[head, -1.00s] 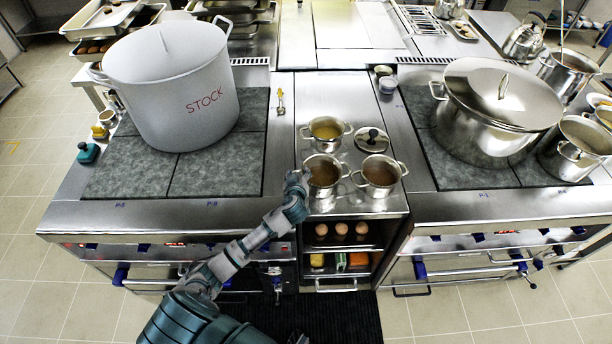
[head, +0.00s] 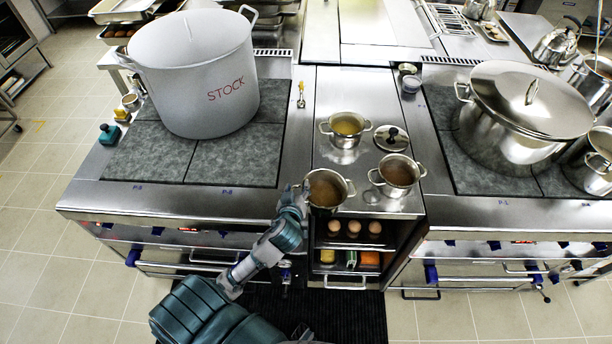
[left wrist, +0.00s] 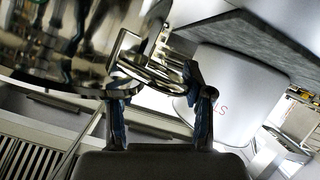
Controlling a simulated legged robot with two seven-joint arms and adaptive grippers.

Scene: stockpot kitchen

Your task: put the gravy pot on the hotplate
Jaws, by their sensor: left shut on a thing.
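Three small two-handled steel pots are at the middle counter. The front-left pot (head: 326,190) holds brown liquid; its steel wall also fills the upper left of the left wrist view (left wrist: 50,50). My left gripper (head: 297,197) is shut on that pot's left handle; the left wrist view shows the handle (left wrist: 155,72) between the fingers. No label marks which pot is the gravy pot. The front-right pot (head: 398,172) also holds brown liquid, the back pot (head: 345,127) a yellower one. Dark grey hotplates lie at left (head: 235,162) and right (head: 465,165). My right gripper is out of view.
A big white stockpot labelled STOCK (head: 205,80) covers the back of the left hotplate; its front strip is bare. A large lidded steel pot (head: 515,120) stands on the right hotplate. A loose lid (head: 391,139) lies beside the back pot. Eggs (head: 353,228) sit on a shelf below.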

